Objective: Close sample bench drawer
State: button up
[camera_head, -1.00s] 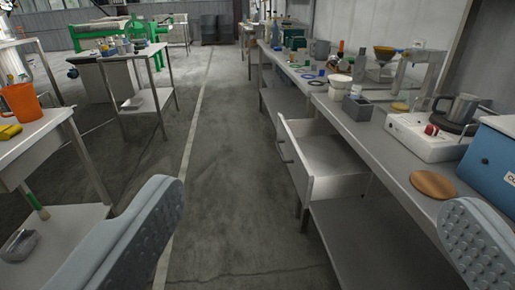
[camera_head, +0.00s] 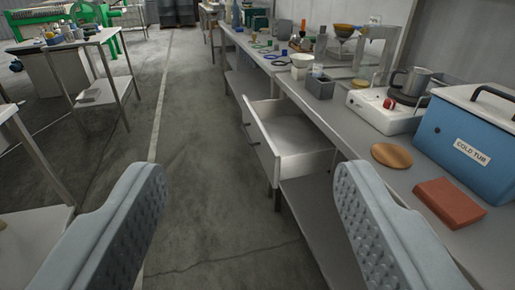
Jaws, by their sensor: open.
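The sample bench drawer (camera_head: 261,141) is pulled out from the bench (camera_head: 347,124) toward the left, over the aisle. Its front panel faces left and carries a dark handle (camera_head: 250,133). The inside of the drawer looks empty. My gripper (camera_head: 248,190) is open, with its two grey padded fingers wide apart in the foreground. It is nearer the camera than the drawer and apart from it. Nothing is between the fingers.
On the bench top are a blue cold tub (camera_head: 468,146), a brick-red block (camera_head: 449,203), a round wooden disc (camera_head: 391,155), a white hotplate (camera_head: 375,107) with a metal jug, and a grey box (camera_head: 320,88). The floor aisle (camera_head: 190,110) on the left is clear. Tables stand further left.

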jog(key=w, duration=0.2)
jog(key=w+f+g, duration=0.1)
jog(key=w, duration=0.1)
jog(key=w+f+g, duration=0.1)
jog(key=w, duration=0.1)
jog(key=shift+a+f+n, duration=0.2)
jog(key=shift+a+n, duration=0.1)
jog(key=shift+a, duration=0.05)
jog(key=c, duration=1.1)
jog(key=w+f+g, duration=0.1)
jog(key=w, duration=0.1)
jog(key=w+f, duration=0.2)
jog(key=w, duration=0.1)
jog(key=w+a+f+g, duration=0.1)
jog(key=w, duration=0.1)
jog(key=shift+w+f+g, duration=0.25)
jog(key=shift+w+g, duration=0.05)
jog(key=shift+w, duration=0.1)
grip_shut()
jog(key=n+g+h, duration=0.1)
jog(key=g+h, duration=0.3)
jog(key=g, duration=0.3)
send_near(271, 176)
jog(key=shift+x, duration=2.1)
